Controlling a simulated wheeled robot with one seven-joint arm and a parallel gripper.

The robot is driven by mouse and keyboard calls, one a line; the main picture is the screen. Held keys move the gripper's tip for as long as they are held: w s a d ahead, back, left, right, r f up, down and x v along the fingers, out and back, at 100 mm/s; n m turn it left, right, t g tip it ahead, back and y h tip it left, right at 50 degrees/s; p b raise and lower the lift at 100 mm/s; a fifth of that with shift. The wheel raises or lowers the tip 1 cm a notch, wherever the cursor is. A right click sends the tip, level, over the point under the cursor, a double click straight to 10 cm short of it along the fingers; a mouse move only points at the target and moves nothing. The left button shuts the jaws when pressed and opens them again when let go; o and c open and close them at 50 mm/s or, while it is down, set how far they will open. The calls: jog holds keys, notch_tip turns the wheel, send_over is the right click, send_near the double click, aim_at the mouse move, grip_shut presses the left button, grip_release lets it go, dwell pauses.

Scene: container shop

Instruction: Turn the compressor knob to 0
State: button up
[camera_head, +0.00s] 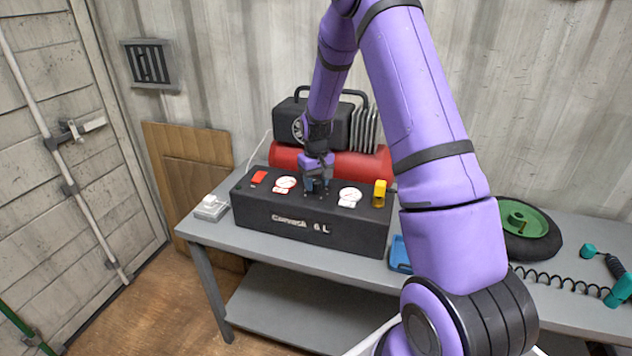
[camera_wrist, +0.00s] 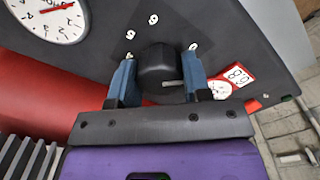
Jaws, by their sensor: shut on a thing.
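The compressor has a black control panel (camera_head: 310,238) on the grey table, with a red tank (camera_head: 285,157) and black motor (camera_head: 287,122) behind it. The black knob (camera_wrist: 157,66) stands on the panel's top, between two gauges. My gripper (camera_head: 317,188) reaches down over it and mostly hides it in the head view. In the wrist view, the two blue fingers of my gripper (camera_wrist: 160,60) are shut on the knob, one on each side. A short pale stripe (camera_wrist: 172,84) shows at the knob's near edge. Small white digits surround it, too small to read surely.
A white gauge (camera_head: 350,196) and yellow part (camera_head: 379,193) are right of the knob; another gauge (camera_head: 285,184) and a red switch (camera_head: 259,177) are left. A wheel (camera_head: 528,230), coiled hose (camera_head: 562,282) and blue tray (camera_head: 400,254) lie further right. A white box (camera_head: 211,208) sits left.

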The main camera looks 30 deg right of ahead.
aim_at(316, 179)
jog(key=o, duration=0.9)
jog(key=shift+o, duration=0.2)
notch_tip(316, 179, up, 10)
jog(key=shift+r, duration=0.4)
